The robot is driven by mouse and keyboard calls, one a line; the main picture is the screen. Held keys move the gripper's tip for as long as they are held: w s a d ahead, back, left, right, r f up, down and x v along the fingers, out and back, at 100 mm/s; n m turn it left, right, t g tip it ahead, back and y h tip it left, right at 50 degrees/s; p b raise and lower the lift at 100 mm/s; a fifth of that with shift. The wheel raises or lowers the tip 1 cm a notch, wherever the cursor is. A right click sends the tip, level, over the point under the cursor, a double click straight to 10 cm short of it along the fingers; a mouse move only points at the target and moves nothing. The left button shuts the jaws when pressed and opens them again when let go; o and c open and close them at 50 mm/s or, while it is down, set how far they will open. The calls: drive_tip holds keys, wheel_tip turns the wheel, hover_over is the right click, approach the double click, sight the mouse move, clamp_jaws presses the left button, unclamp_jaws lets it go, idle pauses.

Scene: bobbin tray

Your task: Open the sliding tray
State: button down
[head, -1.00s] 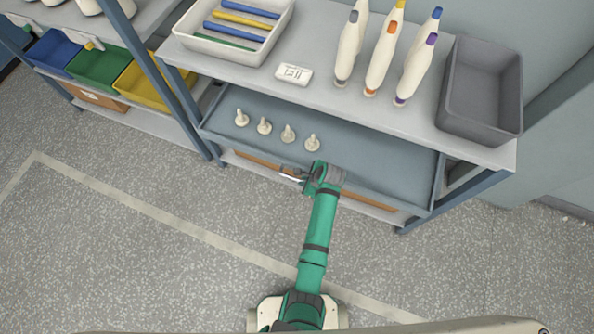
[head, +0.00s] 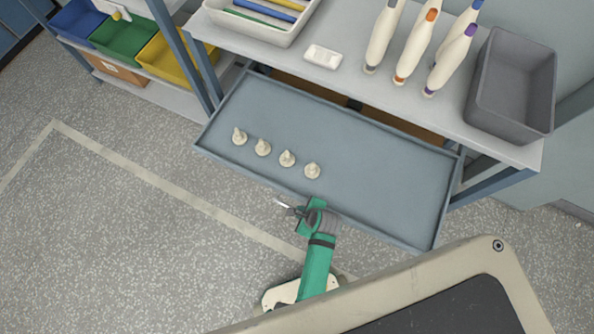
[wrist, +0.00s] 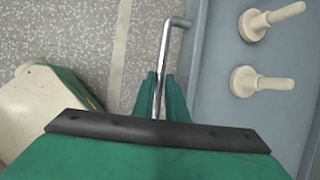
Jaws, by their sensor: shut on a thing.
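The sliding tray (head: 385,182) is a wide, shallow blue-grey tray under the shelf top. It stands well out from the shelf, with a gap showing behind its back edge. Its surface also shows at the right of the wrist view (wrist: 222,75). My gripper (head: 287,207) is at the tray's front edge. In the wrist view my green fingers (wrist: 158,92) are shut on a thin metal bar handle (wrist: 166,50) with a bent end. The handle's other end is hidden behind my gripper.
Several cream pegs (head: 287,158) stand on the tray's left half. Above, the shelf top (head: 345,88) holds a white bin (head: 270,35), a small white box (head: 323,56), several bobbins (head: 418,48) and a grey bin (head: 513,90). Open floor (head: 130,250) lies at the left.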

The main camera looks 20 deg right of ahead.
drive_tip(key=shift+s+a, duration=0.2)
drive_tip(key=shift+s, duration=0.15)
drive_tip(key=c, duration=1.8)
unclamp_jaws()
drive_tip(key=shift+o, duration=0.2)
drive_tip(key=v, duration=1)
drive_tip(key=shift+s+r, duration=0.15)
drive_tip(key=shift+r, duration=0.2)
